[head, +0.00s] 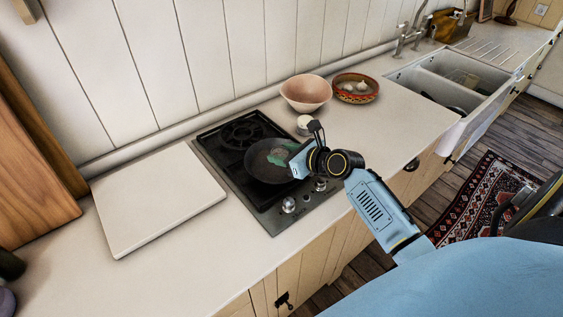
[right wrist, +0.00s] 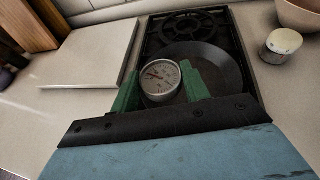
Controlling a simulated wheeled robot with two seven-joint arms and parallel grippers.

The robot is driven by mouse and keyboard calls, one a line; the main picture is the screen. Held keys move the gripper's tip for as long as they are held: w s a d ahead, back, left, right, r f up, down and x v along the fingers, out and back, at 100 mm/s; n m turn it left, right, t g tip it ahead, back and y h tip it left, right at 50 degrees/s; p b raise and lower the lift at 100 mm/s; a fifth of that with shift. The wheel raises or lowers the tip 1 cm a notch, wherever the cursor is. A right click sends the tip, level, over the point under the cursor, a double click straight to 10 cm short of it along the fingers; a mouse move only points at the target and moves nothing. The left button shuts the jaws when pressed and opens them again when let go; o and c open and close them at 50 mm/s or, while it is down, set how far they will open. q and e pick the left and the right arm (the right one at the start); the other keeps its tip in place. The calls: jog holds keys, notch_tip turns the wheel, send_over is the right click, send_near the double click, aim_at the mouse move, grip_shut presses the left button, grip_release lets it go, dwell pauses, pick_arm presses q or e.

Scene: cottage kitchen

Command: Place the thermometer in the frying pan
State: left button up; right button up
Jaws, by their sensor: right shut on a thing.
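The thermometer (right wrist: 160,78), a round silver dial with a white face, sits between the green fingers of my right gripper (head: 279,156), which is shut on it. In the head view I cannot make the thermometer out clearly behind the gripper. The dark round frying pan (head: 258,168) rests on the front part of the hob; in the right wrist view the pan (right wrist: 222,68) lies just beyond the fingers. The gripper is over the pan's right side in the head view; its exact height above the pan is hard to tell. My left gripper is not in view.
A black gas hob (head: 211,146) surrounds the pan. A white board (head: 155,199) lies left of it. A small lidded jar (head: 304,125), a pink bowl (head: 306,94) and a patterned bowl (head: 357,97) stand behind. A sink (head: 447,86) is further right.

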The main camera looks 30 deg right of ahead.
notch_tip(320, 180, down, 3)
jog(key=shift+r, duration=0.15)
jog(key=shift+f+b, duration=0.75)
jog(key=shift+f, duration=0.75)
jog(key=shift+f, duration=0.6)
jog(key=o, duration=1)
jog(key=shift+r, duration=0.2)
jog(key=p+v, duration=0.1)
jog(key=v, duration=1.1)
jog(key=shift+r, duration=0.3)
